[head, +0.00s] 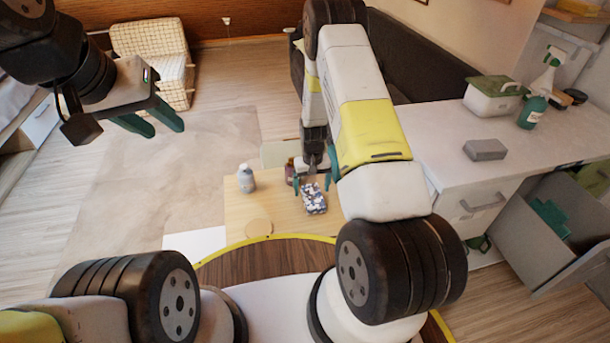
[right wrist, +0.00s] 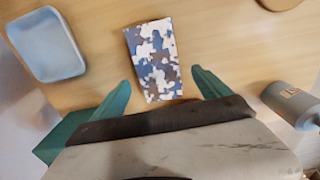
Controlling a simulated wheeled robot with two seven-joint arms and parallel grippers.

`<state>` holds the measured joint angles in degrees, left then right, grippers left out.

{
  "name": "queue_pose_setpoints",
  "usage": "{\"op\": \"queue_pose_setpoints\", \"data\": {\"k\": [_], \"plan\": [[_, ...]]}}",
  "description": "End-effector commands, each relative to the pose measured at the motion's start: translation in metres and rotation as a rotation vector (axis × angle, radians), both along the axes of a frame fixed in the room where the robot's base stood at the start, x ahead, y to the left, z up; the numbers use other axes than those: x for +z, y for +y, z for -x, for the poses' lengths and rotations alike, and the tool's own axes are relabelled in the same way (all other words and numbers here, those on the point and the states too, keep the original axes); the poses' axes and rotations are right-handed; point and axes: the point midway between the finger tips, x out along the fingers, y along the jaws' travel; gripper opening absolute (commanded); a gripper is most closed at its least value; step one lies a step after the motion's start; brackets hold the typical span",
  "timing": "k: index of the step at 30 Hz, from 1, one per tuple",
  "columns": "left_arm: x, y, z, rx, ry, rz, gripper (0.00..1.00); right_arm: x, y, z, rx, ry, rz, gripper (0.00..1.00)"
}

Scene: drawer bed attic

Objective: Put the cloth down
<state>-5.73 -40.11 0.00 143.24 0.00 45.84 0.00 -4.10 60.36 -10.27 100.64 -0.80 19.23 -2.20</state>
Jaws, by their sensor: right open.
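The cloth (head: 313,198), patterned in blue, white and grey, lies on the light wooden table (head: 236,209). It also shows in the right wrist view (right wrist: 152,60), flat on the wood. My right gripper (head: 313,183) is low over the table at the cloth. In the right wrist view its two green fingers (right wrist: 161,82) are spread apart, one on each side of the cloth's near end, with a gap to it on both sides. My left gripper (head: 150,120) hangs open and empty at the upper left, far from the table.
A grey bottle (head: 246,178) and a dark reddish container (head: 290,172) stand on the table. A blue-grey tray (right wrist: 45,45) shows at left in the right wrist view. The white counter (head: 440,150) at right bears a sponge-like block (head: 485,150), a caddy (head: 495,97) and a spray bottle (head: 534,105). An open drawer (head: 560,235) juts out below.

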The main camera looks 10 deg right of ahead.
Motion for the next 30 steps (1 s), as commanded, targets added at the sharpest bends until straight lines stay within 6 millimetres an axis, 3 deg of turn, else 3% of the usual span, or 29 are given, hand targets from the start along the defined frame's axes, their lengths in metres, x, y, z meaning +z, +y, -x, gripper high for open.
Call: {"op": "queue_pose_setpoints", "data": {"k": [3, 11, 21, 22, 23, 30], "plan": [[0.0000, 0.0000, 0.0000, 0.000, 0.000, 0.000, 0.36, -0.0122, -0.0003, 0.0006, -0.001, 0.002, 0.000, 0.87], [0.0000, 0.0000, 0.0000, 0.000, 0.000, 0.000, 0.36, -0.0142, -0.0002, 0.0000, -0.001, 0.000, 0.000, 0.87], [0.0000, 0.0000, 0.0000, 0.000, 0.000, 0.000, 0.36, -0.0140, -0.0002, 0.0002, -0.001, 0.000, 0.000, 0.22], [0.0000, 0.0000, 0.0000, 0.000, 0.000, 0.000, 0.36, -0.0139, -0.0002, 0.0001, -0.001, 0.000, 0.000, 0.21], [0.0000, 0.0000, 0.0000, 0.000, 0.000, 0.000, 0.36, -0.0139, -0.0002, 0.0001, -0.001, 0.000, 0.000, 0.15], [0.0000, 0.0000, 0.0000, 0.000, 0.000, 0.000, 0.36, -0.0117, -0.0001, 0.0000, -0.001, 0.000, 0.000, 0.15]]}}
